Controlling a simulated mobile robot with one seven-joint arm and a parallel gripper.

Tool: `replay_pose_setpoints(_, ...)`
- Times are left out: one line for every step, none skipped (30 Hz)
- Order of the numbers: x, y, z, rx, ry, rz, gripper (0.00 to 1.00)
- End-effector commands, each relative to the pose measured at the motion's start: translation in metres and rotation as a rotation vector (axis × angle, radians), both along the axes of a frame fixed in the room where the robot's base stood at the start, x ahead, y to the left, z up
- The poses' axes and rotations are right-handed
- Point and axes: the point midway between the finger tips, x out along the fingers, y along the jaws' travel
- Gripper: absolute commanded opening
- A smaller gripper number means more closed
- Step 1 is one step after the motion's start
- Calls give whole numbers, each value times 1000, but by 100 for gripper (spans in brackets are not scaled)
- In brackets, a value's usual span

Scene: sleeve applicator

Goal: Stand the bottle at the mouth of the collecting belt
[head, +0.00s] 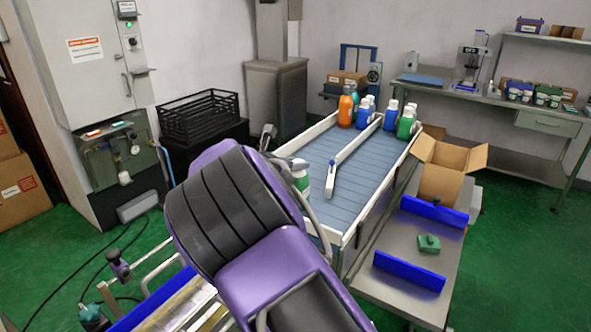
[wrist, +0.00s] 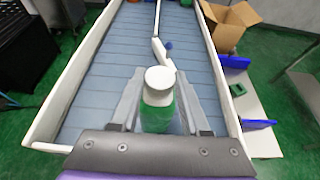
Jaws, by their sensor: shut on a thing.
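The bottle (wrist: 158,118) has a green body and a white cap. In the wrist view it is between the fingers of my gripper (wrist: 158,104), which is shut on it, over the near end of the collecting belt (wrist: 105,65). The bottle looks upright. In the head view the bottle (head: 302,176) is partly hidden by my purple arm, at the near left of the belt (head: 375,165). The belt is blue and slatted between white side walls. The bottle's base is hidden, so I cannot tell whether it touches the belt.
A white guide rail (head: 350,152) runs along the belt, its near end just beyond the bottle. Several orange, blue and green bottles (head: 390,114) stand at the far end. A side table (head: 400,291) with blue rails and an open carton (head: 443,183) are to the right.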

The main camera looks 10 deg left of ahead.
Motion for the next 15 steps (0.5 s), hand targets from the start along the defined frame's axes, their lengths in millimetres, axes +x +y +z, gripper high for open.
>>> replay_pose_setpoints(0,0,-8,-2,0,1,0)
replay_pose_setpoints(0,0,-10,-1,-1,0,0)
replay_pose_setpoints(0,0,-11,-1,-2,0,0)
replay_pose_setpoints(0,0,-11,0,-2,0,0)
replay_pose_setpoints(0,0,-10,1,-3,0,0)
replay_pose_setpoints(0,0,-10,1,-3,0,0)
replay_pose_setpoints(0,0,-10,1,-3,0,0)
replay_pose_setpoints(0,0,-10,1,-2,-1,0)
replay_pose_setpoints(0,0,-10,1,-2,-1,0)
replay_pose_setpoints(0,0,-11,1,-1,0,0)
replay_pose_setpoints(0,0,-12,1,-1,0,0)
replay_pose_setpoints(0,0,-13,1,-1,0,0)
replay_pose_setpoints(0,0,-15,1,-1,0,0)
replay_pose_setpoints(0,0,-15,0,0,0,49)
replay_pose_setpoints(0,0,-14,0,0,0,56)
